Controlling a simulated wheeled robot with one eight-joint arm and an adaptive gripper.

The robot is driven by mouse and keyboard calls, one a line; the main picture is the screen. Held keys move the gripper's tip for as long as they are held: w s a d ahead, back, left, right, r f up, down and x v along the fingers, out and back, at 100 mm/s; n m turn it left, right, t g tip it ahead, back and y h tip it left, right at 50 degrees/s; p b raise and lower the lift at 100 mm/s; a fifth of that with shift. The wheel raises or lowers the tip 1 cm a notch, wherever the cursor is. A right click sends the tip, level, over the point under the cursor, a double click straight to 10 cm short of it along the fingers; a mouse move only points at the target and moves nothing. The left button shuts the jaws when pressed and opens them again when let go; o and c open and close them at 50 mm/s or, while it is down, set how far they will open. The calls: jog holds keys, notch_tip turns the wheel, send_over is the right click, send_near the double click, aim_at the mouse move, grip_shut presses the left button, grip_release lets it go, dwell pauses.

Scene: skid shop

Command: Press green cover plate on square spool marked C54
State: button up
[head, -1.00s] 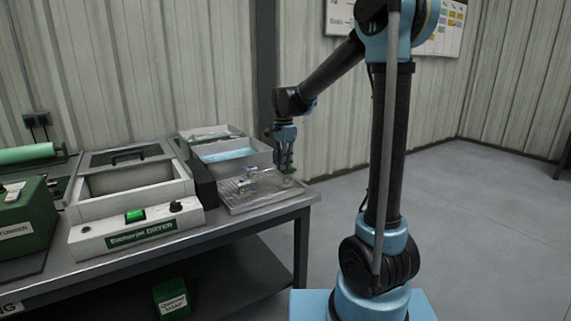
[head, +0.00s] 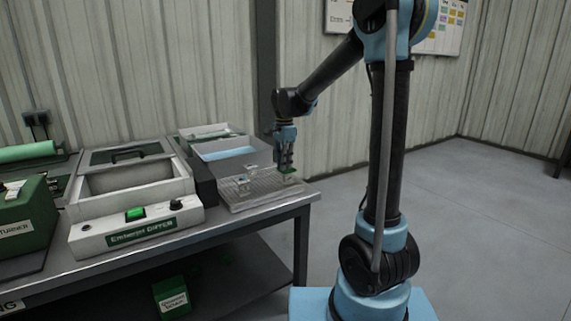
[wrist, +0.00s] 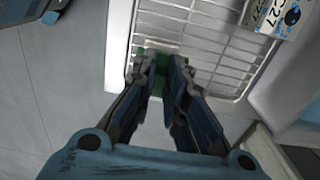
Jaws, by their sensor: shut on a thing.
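My gripper (wrist: 161,68) is shut on a green cover plate (wrist: 158,54) in the wrist view. The fingers hide much of the plate. In the head view my gripper (head: 287,168) points down over the right end of a wire rack tray, with a bit of green at its tips. A part marked C27 (wrist: 268,14), with a blue patch, stands on the rack at the upper right of the wrist view. The mark C54 is not readable in any view, and whatever lies under the plate is hidden.
The wire rack tray (head: 250,197) sits at the bench's right end, with small pieces on it. A grey bin (head: 233,157) stands behind it. The floor on the right is clear.

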jog(key=shift+f, duration=0.15)
dwell(0.3)
jog(key=o, duration=0.8)
jog(key=shift+o, duration=0.4)
jog(key=o, duration=0.4)
jog(key=shift+c, duration=0.2)
jog(key=shift+s+r, duration=0.1)
jog(key=shift+r, duration=3.95)
